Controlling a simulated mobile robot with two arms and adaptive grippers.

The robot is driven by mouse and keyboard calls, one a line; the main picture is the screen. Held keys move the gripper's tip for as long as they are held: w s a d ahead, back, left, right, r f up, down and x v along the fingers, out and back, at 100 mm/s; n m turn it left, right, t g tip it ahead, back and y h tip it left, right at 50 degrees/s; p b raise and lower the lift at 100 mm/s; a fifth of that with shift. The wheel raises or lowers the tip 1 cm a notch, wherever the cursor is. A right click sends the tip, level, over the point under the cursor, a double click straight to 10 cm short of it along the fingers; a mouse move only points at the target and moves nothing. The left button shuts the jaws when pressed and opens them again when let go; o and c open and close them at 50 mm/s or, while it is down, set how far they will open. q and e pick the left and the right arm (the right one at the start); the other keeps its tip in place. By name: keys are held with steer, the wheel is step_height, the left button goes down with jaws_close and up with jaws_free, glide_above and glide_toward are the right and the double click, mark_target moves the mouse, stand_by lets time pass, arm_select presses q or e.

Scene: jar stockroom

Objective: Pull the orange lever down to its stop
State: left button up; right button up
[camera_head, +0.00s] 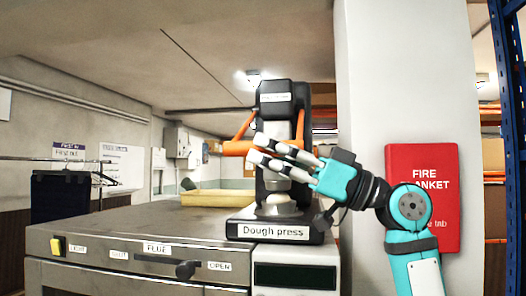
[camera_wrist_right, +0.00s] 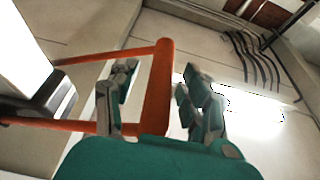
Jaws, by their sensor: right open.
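My right gripper (camera_head: 256,149) reaches in from the right across the front of the press, fingertips at the lever. In the wrist view the right gripper (camera_wrist_right: 152,85) is open, one finger on each side of the bar. I cannot tell whether either finger touches it. My left gripper is out of view.
The press stands on a grey counter unit (camera_head: 150,225) with a yellow switch and a flue slider. A white pillar (camera_head: 365,100) with a red fire blanket box (camera_head: 428,165) is close on the right.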

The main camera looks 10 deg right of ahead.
steer(key=v, duration=1)
steer(key=shift+d+f, duration=0.2)
steer(key=shift+d, duration=0.15)
